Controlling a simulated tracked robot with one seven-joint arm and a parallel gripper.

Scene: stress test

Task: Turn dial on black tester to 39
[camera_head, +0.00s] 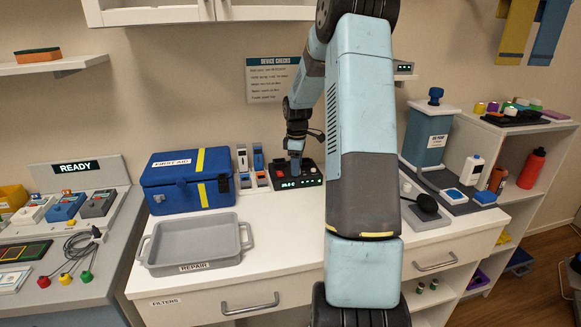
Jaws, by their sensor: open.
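The black tester (312,181) sits at the back of the white counter, right of the blue first aid box. Its front shows a red part at the left and small lit green characters, too small to read. My gripper (295,168) points down over the tester's middle, with its jaws open. The dial cannot be made out; my gripper covers that part of the tester. Whether the fingers stand around the dial or above it, I cannot tell.
The first aid box (188,190) and a grey repair tray (197,262) stand left of the tester. Slim upright devices (259,165) stand close beside it. A black round-headed object (427,204) and a blue air pump (427,135) are to the right. The front counter edge is clear.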

